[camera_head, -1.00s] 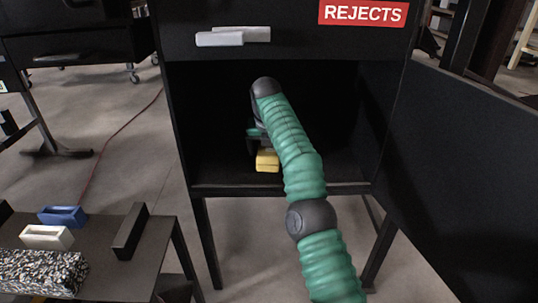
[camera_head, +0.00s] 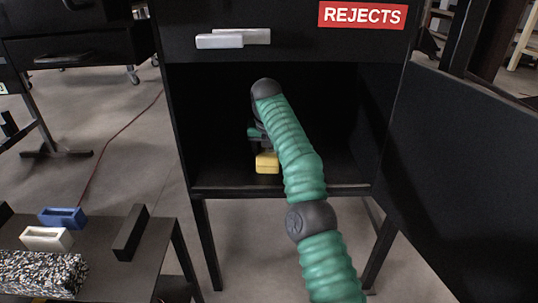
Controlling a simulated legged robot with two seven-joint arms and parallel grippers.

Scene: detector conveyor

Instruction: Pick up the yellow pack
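The yellow pack (camera_head: 267,163) is a small yellow block low inside the black cabinet (camera_head: 220,190), near its front edge. One green-sleeved arm of mine reaches up into the cabinet from the lower right, so I take it as my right arm. Its dark gripper (camera_head: 264,150) is right above the pack, pointing down. The fingers are dark against the dark interior and partly behind the arm, so I cannot tell whether they are open or closed on the pack. My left gripper is not in view.
A red REJECTS sign (camera_head: 361,15) and white handles (camera_head: 233,39) are on the cabinet front. An open black door panel (camera_head: 465,180) stands at right. At lower left, a dark table (camera_head: 95,255) carries a blue bin (camera_head: 62,217), a white bin (camera_head: 45,238) and a speckled block (camera_head: 40,273).

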